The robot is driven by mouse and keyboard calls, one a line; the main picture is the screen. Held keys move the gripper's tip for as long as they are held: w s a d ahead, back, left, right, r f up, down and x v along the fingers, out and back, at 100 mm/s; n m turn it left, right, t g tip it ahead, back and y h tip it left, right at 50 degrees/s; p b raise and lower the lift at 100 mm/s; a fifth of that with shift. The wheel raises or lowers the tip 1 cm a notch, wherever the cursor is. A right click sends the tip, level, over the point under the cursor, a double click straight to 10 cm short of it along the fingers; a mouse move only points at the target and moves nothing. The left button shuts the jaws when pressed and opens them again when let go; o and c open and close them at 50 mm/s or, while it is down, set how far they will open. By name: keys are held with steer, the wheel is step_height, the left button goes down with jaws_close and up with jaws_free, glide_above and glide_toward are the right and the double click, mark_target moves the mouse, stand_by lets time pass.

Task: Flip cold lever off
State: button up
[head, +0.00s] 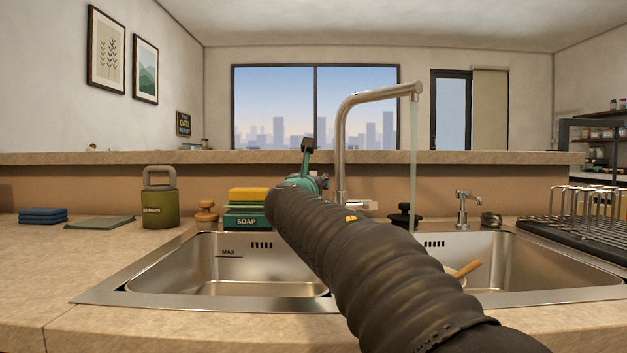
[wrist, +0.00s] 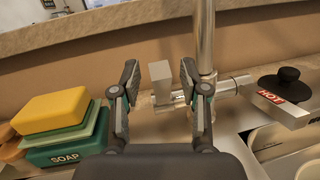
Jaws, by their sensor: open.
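The tall silver tap (head: 341,140) stands behind the double sink, and a water stream (head: 413,150) runs from its spout. The tap's column (wrist: 206,40) also shows in the wrist view. The cold lever (wrist: 160,72), a plain silver bar standing up left of the column, shows between my fingers. The hot lever (wrist: 279,108), with a red HOT label, points out to the right of the column. My gripper (wrist: 159,78) is open, with one finger on each side of the cold lever in the picture; I cannot tell if either touches it. In the head view my arm hides most of the gripper.
The green soap box (wrist: 66,147) with sponges (wrist: 50,110) on it stands left of my gripper. A black-knobbed plug (wrist: 288,80) stands to the right. The left basin (head: 220,265) is empty; a dish rack (head: 590,215) stands far right.

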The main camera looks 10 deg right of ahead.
steer(key=v, duration=1.1)
steer(key=shift+s, duration=0.15)
